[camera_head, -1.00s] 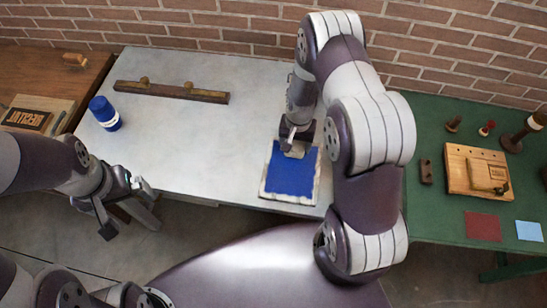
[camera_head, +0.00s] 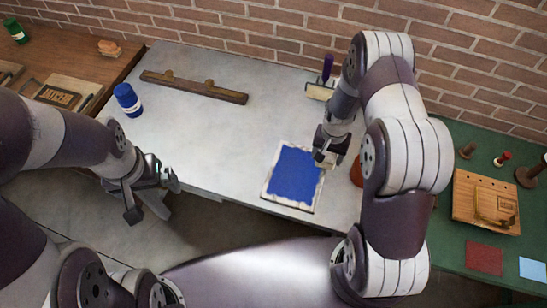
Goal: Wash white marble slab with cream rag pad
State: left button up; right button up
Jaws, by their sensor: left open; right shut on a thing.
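The white marble slab (camera_head: 267,192) lies on the grey table, its pale border showing around a large blue ink patch (camera_head: 293,174). My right gripper (camera_head: 326,158) is at the slab's upper right edge. It is shut on the cream rag pad (camera_head: 327,163), of which only a small pale part shows below the fingers. I cannot tell whether the pad touches the slab. My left gripper (camera_head: 153,197) is open and empty in front of the table's left front edge, far from the slab.
A blue bottle (camera_head: 128,100) and a long wooden bar (camera_head: 193,87) stand on the table's left. A purple-handled roller (camera_head: 327,73) is at the back. A reddish-brown thing (camera_head: 356,172) is partly hidden by my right arm. The table's middle (camera_head: 215,135) is clear.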

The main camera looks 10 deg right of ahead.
aim_at(327, 154)
jog(key=shift+a+r+p, duration=0.15)
jog(key=shift+r+p, duration=0.1)
jog(key=shift+r, duration=0.25)
jog(key=shift+a+r+p, duration=0.15)
jog(key=shift+r+p, duration=0.1)
jog(key=shift+r, duration=0.25)
jog(key=shift+r+p, duration=0.3)
jog(key=shift+r, duration=0.15)
jog(key=shift+d+r+p, duration=0.2)
jog(key=shift+r+p, duration=0.6)
jog(key=shift+r, duration=0.5)
pick_arm(q)
jog(key=r, duration=0.2)
jog(key=a+r, duration=0.1)
jog(key=r, duration=0.1)
jog(key=shift+s, duration=0.2)
pick_arm(e)
jog(key=shift+a+r, duration=0.1)
jog(key=shift+a, duration=0.05)
pick_arm(q)
jog(key=shift+d+f, duration=0.1)
